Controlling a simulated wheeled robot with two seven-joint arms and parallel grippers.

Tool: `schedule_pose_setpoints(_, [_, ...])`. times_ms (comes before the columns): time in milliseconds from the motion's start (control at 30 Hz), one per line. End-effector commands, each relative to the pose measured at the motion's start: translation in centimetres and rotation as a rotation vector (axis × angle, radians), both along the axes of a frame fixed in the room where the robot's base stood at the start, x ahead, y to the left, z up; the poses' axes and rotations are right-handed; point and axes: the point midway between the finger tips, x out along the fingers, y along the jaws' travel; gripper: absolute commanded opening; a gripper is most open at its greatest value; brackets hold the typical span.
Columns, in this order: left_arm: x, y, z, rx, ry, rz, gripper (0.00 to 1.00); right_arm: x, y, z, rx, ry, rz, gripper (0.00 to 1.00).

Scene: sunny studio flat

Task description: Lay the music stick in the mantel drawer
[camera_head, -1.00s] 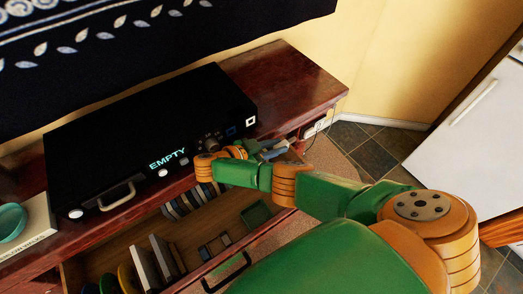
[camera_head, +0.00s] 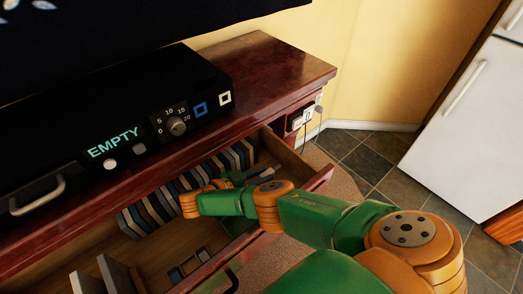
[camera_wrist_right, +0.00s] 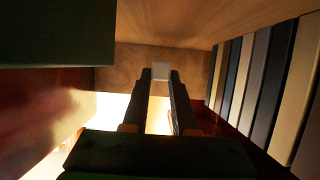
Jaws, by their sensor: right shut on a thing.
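The mantel drawer (camera_head: 150,256) is pulled open below the wooden mantel top in the head view. My right gripper (camera_head: 264,173) is inside the drawer's right end, below the mantel top's edge. In the right wrist view, my right gripper (camera_wrist_right: 160,78) is shut on a small pale block, which I take to be the music stick (camera_wrist_right: 160,72), at the fingertips. The drawer's end wall shows beyond it. I cannot tell whether the stick touches the drawer. The stick is not clear in the head view. My left gripper is not in view.
A row of upright cases (camera_head: 160,205) stands along the drawer's back, also on the right in the wrist view (camera_wrist_right: 255,80). A black device (camera_head: 75,120) reading EMPTY sits on the mantel top (camera_head: 275,70). A white fridge (camera_head: 465,125) stands at the right.

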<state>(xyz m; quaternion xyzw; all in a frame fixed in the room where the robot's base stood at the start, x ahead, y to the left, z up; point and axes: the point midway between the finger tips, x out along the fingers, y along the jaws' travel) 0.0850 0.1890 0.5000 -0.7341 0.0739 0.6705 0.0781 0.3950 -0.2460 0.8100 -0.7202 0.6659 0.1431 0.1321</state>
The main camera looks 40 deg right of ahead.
Motion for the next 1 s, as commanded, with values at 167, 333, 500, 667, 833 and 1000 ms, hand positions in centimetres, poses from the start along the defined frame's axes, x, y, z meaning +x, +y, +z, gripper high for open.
schedule_pose_setpoints(167, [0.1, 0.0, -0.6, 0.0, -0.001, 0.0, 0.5, 0.0, 0.0, -0.7, 0.0, 0.0, 0.0, 0.0])
schedule_pose_setpoints(333, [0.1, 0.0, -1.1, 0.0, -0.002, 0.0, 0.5, 0.0, 0.0, -1.2, 0.0, 0.001, 0.0, 0.0])
schedule_pose_setpoints(500, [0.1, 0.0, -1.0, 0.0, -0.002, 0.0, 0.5, 0.0, 0.0, -1.1, 0.0, 0.001, 0.0, 0.45])
schedule_pose_setpoints(667, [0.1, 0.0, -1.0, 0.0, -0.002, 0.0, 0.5, 0.0, 0.0, -1.1, 0.0, 0.001, 0.0, 0.56])
schedule_pose_setpoints(833, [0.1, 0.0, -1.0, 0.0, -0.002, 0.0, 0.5, 0.0, 0.0, -1.1, 0.0, 0.001, 0.0, 0.56])
schedule_pose_setpoints(1000, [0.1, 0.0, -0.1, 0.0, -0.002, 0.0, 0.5, 0.0, 0.0, -0.1, -0.001, 0.0, 0.001, 0.56])
